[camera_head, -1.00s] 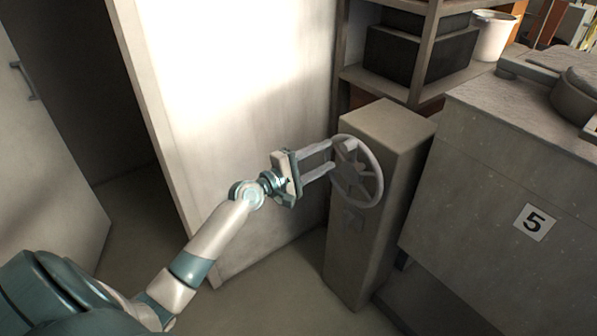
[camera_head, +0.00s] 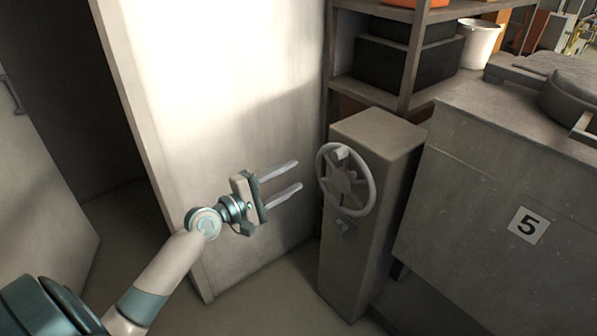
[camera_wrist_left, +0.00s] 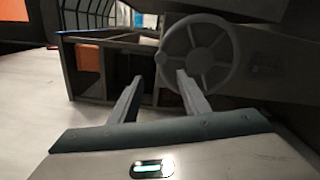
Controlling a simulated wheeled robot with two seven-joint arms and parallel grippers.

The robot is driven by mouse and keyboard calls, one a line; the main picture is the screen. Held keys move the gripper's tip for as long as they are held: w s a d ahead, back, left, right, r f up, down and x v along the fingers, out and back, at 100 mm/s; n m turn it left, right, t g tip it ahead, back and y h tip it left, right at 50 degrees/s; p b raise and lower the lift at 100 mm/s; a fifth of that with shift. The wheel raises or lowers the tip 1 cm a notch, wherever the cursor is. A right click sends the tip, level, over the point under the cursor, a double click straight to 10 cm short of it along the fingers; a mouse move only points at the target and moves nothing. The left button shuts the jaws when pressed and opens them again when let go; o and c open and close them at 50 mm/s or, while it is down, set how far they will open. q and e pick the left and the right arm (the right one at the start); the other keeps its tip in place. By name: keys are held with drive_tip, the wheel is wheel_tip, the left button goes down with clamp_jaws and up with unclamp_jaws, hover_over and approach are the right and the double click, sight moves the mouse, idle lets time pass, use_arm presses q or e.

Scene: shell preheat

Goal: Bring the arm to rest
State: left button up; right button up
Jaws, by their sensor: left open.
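My left gripper (camera_head: 297,174) is open and empty in front of the pale wall panel. Its two fingers point right, toward a grey handwheel (camera_head: 345,179), with a gap between the fingertips and the rim. The handwheel is spoked and mounted on a grey pedestal (camera_head: 352,262). In the left wrist view the fingers (camera_wrist_left: 156,88) are apart with nothing between them, and the handwheel (camera_wrist_left: 197,52) shows beyond and above the right finger. My right gripper is not in view.
A pale panel (camera_head: 215,80) stands behind the arm. A shelf unit (camera_head: 408,75) with dark boxes and a white bucket (camera_head: 479,45) is behind the pedestal. The floor (camera_head: 262,300) is clear at the front.

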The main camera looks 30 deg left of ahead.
use_arm(q)
drive_tip(key=shift+f, duration=0.1)
drive_tip(key=s+a+f+m+g+y, duration=0.2)
drive_tip(key=s+f+g, duration=0.1)
drive_tip(key=f, duration=1.4)
drive_tip(key=s+a+f+m+g+y, duration=0.1)
drive_tip(key=s+f+m+g+y, duration=0.15)
drive_tip(key=f, duration=1.45)
drive_tip(key=s+d+f+m+g+y, duration=0.1)
drive_tip(key=s+d+f+m+g, duration=0.1)
drive_tip(key=s+f, duration=0.65)
drive_tip(key=s+d+f+m+g+y, duration=0.15)
drive_tip(key=s+f, duration=0.45)
drive_tip(key=f, duration=0.6)
drive_tip(key=s+d+f+m+g, duration=0.2)
drive_tip(key=s+d+f+m, duration=0.1)
drive_tip(key=s, duration=0.8)
drive_tip(key=s+d+f+m+g, duration=0.2)
drive_tip(key=s+d+f+m, duration=0.2)
drive_tip(key=s+f, duration=0.4)
drive_tip(key=s+d+f+m+g, duration=0.3)
drive_tip(key=s+f+m, duration=0.1)
drive_tip(key=s, duration=1.2)
drive_tip(key=shift+d+f+m+h, duration=0.25)
drive_tip(key=shift+f+m+h, duration=0.15)
drive_tip(key=shift+f, duration=0.35)
